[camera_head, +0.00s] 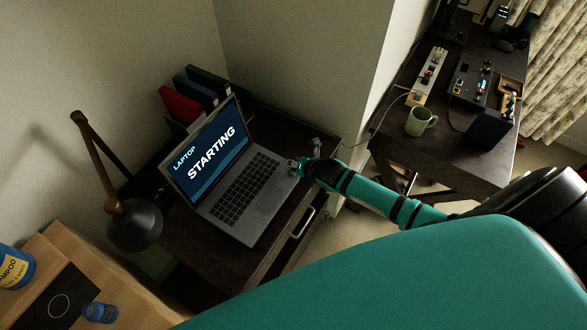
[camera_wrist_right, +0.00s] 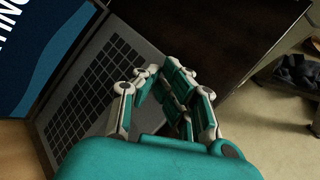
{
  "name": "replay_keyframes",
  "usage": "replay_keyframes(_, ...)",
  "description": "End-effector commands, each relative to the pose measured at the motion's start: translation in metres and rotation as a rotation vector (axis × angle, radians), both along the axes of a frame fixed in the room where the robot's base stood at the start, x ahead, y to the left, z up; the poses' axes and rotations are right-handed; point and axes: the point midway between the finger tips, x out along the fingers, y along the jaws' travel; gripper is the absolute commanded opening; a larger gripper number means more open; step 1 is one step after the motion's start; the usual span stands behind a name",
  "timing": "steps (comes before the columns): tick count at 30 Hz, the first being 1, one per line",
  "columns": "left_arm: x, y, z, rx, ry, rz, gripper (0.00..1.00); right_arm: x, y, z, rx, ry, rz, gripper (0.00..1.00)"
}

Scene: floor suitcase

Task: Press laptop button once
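The laptop (camera_head: 246,212) stands open on a small dark desk. Its screen (camera_head: 208,148) reads "LAPTOP STARTING". Part of the screen (camera_wrist_right: 35,45) and the keyboard (camera_wrist_right: 93,88) also show in the right wrist view. My right gripper (camera_head: 305,158) is at the laptop's right edge, near the upper corner of the keyboard deck. In the wrist view my right gripper (camera_wrist_right: 160,72) has a narrow gap between its fingers, with nothing held. I cannot make out the button or tell whether the gripper touches the laptop. My left gripper is not in view.
A lamp (camera_head: 134,224) stands left of the laptop. Coloured binders (camera_head: 182,106) are behind the screen. A second desk at right holds a green mug (camera_head: 420,121), a power strip (camera_head: 430,77) and a dark device (camera_head: 472,82). A box with a blue bottle (camera_head: 99,312) is at lower left.

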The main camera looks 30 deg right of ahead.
Motion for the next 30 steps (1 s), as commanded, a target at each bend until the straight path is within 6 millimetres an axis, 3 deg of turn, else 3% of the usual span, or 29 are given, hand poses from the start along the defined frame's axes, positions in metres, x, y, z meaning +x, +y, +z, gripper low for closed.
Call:
replay_keyframes(11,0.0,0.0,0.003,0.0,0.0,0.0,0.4,0.002,-0.001,0.005,-0.001,-0.006,0.0,0.0)
replay_keyframes(25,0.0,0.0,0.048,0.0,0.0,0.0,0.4,0.002,-0.001,0.05,-0.002,-0.007,0.0,0.0)
replay_keyframes(30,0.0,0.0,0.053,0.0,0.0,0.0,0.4,0.002,-0.001,0.055,-0.001,-0.006,0.0,0.0)
